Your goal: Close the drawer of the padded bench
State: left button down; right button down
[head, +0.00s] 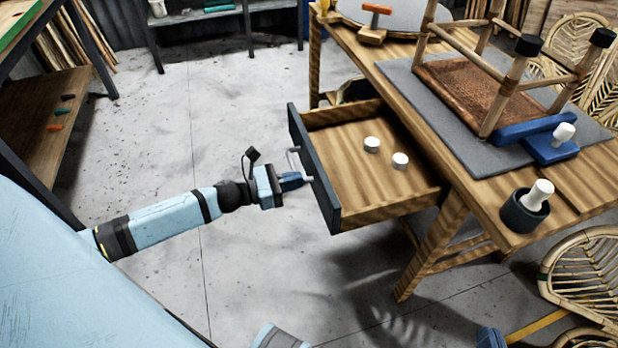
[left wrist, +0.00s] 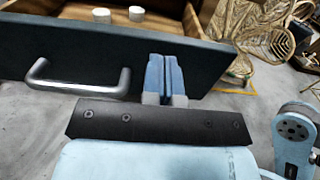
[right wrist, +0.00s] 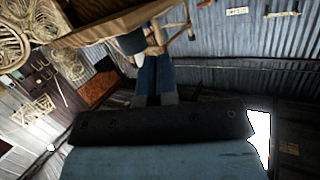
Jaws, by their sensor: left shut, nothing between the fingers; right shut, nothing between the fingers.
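The drawer (head: 352,190) of the padded bench (head: 455,145) stands pulled out, with a dark front panel and a wooden inside. Two small white round pieces (head: 400,161) lie in it. My left gripper (head: 303,179) is shut and empty in front of the panel, beside the metal handle (head: 294,163). In the left wrist view its fingers (left wrist: 165,75) are in front of the panel, right of the handle (left wrist: 78,82); whether they touch it I cannot tell. My right gripper (right wrist: 155,75) is shut and empty in the right wrist view, away from the drawer.
On the bench lie a grey mat (head: 415,90), an upturned stool (head: 480,90), a blue tool (head: 545,140) and a dark cup (head: 525,211). Rattan chairs (head: 585,270) stand at the right. The grey floor left of the drawer is clear.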

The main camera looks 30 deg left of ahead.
aim_at(318, 174)
pick_arm(q)
jog(key=x, duration=0.3)
jog(key=shift+w, duration=0.1)
jog(key=shift+w+d, duration=0.15)
jog(key=shift+d, duration=0.1)
pick_arm(e)
jog(key=shift+w+a+r+t, duration=0.1)
jog(key=shift+a+r+t, duration=0.25)
jog(key=shift+r, duration=0.15)
pick_arm(q)
jog(key=shift+w+d, duration=0.1)
